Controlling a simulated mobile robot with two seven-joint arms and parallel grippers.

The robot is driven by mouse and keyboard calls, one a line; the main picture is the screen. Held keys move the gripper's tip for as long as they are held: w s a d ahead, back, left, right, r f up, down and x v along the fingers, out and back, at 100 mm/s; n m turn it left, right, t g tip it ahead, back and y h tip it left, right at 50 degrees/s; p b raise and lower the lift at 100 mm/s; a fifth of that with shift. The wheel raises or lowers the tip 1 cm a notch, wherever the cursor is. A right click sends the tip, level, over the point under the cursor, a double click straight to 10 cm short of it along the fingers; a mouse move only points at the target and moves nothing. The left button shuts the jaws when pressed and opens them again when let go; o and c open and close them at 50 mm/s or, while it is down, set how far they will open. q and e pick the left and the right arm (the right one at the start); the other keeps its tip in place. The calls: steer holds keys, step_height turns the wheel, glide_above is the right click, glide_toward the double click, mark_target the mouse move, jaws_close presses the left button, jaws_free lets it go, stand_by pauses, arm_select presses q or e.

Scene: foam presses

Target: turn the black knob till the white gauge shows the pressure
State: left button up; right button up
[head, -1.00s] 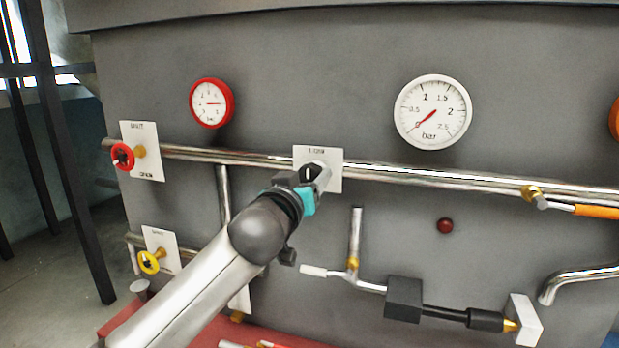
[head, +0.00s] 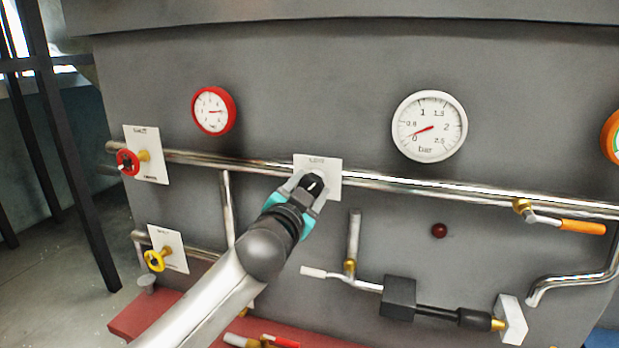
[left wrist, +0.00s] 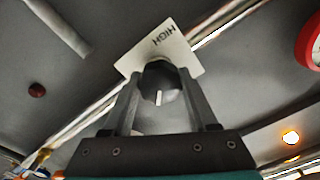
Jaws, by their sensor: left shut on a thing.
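The black knob (left wrist: 160,84) sits in front of a white plate (head: 326,164) on the pipe. In the left wrist view the plate (left wrist: 168,42) reads HIGH, and the knob carries a white mark. My left gripper (head: 310,184) is shut on the knob, its two fingers on either side of it in the left wrist view (left wrist: 160,92). The white gauge (head: 429,126) is up and to the right of the knob. Its red needle points left and slightly down, just above the 0 mark. My right gripper is not in view.
A red-rimmed gauge (head: 214,111) is at upper left. A red handwheel (head: 128,162) and a yellow handwheel (head: 154,261) are at left. A pipe (head: 450,189) runs across the panel. An orange-handled lever (head: 582,227) and a dark red button (head: 439,230) are at right.

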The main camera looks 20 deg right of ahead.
arm_select(q)
steer(key=m+p, duration=0.3)
steer(key=m, duration=0.2)
steer(key=shift+r+m, duration=0.1)
steer(key=shift+m, duration=0.2)
steer(key=m+p, duration=0.2)
steer(key=m, duration=0.3)
steer(key=shift+m, duration=0.4)
steer(key=o, duration=1.4)
steer(key=v, duration=1.5)
steer(key=shift+a, duration=0.1)
